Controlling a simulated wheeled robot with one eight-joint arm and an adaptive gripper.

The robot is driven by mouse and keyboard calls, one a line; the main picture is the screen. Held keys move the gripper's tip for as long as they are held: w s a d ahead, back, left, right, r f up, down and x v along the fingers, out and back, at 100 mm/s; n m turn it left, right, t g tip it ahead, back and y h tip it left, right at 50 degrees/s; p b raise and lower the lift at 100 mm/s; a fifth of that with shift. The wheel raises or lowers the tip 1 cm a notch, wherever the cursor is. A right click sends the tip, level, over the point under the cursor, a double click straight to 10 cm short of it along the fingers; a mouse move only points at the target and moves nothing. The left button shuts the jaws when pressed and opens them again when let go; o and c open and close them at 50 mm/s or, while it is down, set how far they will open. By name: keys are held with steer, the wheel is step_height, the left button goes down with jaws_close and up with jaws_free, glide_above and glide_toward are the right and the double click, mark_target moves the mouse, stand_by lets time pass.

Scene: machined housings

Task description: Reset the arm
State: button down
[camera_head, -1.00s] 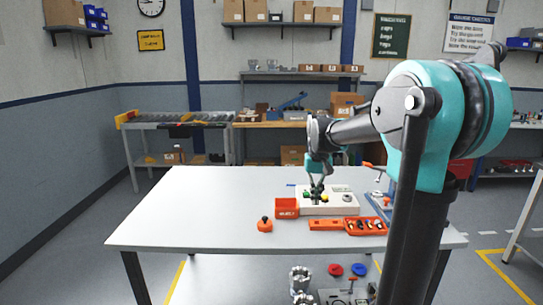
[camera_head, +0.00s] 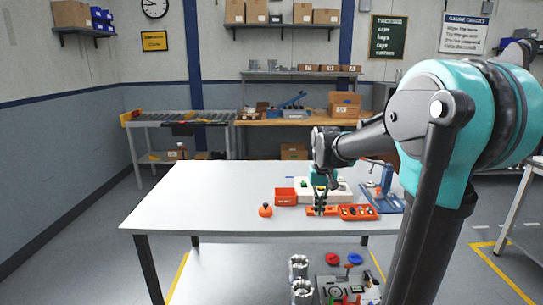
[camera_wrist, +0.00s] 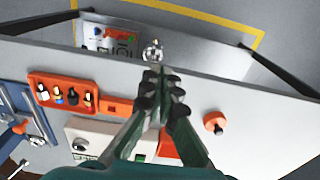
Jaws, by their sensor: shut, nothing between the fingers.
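My gripper (camera_head: 320,207) hangs from my teal arm above the front part of the white table (camera_head: 190,200). In the wrist view my gripper (camera_wrist: 163,85) points toward the table's front edge, its fingers together and nothing between them. Behind it on the table is a white box (camera_head: 343,196) with a green button, partly hidden by my arm. An orange-red bin (camera_head: 285,196) stands just left of it.
An orange tray (camera_head: 358,212) holding several small parts lies right of my gripper, near a blue fixture (camera_head: 389,203). An orange knob-like piece (camera_head: 265,210) sits to the left. Metal housings (camera_head: 301,291) stand below the table's front edge. The table's left side is clear.

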steer(key=s+d+f+t, duration=0.1)
steer(key=s+f, duration=0.6)
steer(key=s, duration=0.2)
steer(key=s+d+f+t, duration=0.2)
steer(key=s+f, duration=0.5)
steer(key=s, duration=0.3)
steer(key=shift+d+f+t, duration=0.15)
steer(key=shift+f+t, duration=0.15)
steer(key=shift+f, duration=0.1)
